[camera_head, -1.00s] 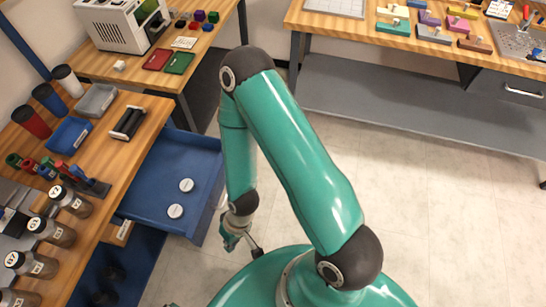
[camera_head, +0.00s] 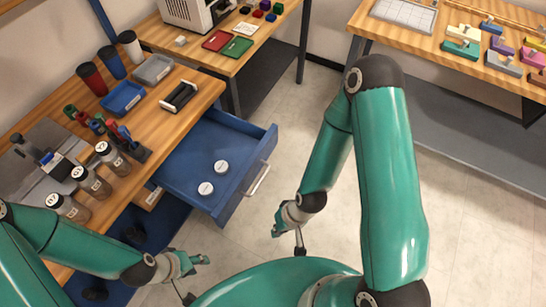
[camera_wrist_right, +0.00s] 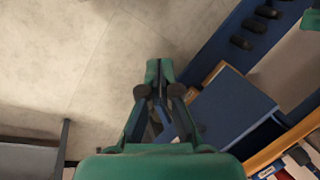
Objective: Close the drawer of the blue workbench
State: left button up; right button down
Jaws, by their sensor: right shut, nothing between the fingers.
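The drawer (camera_head: 200,160) of the blue workbench stands pulled out, with two white round labelled lids (camera_head: 221,167) inside. Its front panel with the pale bar handle (camera_head: 258,180) faces right; the handle is free. In the right wrist view, the drawer (camera_wrist_right: 235,108) is a blue box right of the fingers. My right gripper (camera_head: 277,226) is shut and empty, to the right of the drawer front and apart from it; its fingertips also show in the right wrist view (camera_wrist_right: 158,70). My left gripper (camera_head: 200,261) is in front of the drawer's near corner; its finger gap is unclear.
The wooden worktop (camera_head: 205,90) holds cups, trays, a black-handled holder and several labelled jars (camera_head: 92,182). A second table (camera_head: 260,45) stands behind, with red and green plates. A third bench (camera_head: 470,65) is at the upper right. The floor right of the drawer is clear.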

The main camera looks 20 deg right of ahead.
jog(key=s+d+f+m+g+b, duration=0.15)
jog(key=d+f+m+b, duration=0.35)
jog(key=f+m+b, duration=0.5)
jog(key=m+t+y+b, duration=0.7)
jog(key=m+t+b, duration=0.85)
jog(key=b, duration=1.25)
send_near(266, 154)
jog(key=shift+m, duration=0.35)
jog(key=b+x, duration=0.3)
jog(key=x, duration=0.3)
jog(key=shift+a+r, duration=0.2)
jog(key=shift+a, duration=0.05)
jog(key=shift+w+a, duration=0.25)
jog(key=shift+w, duration=0.15)
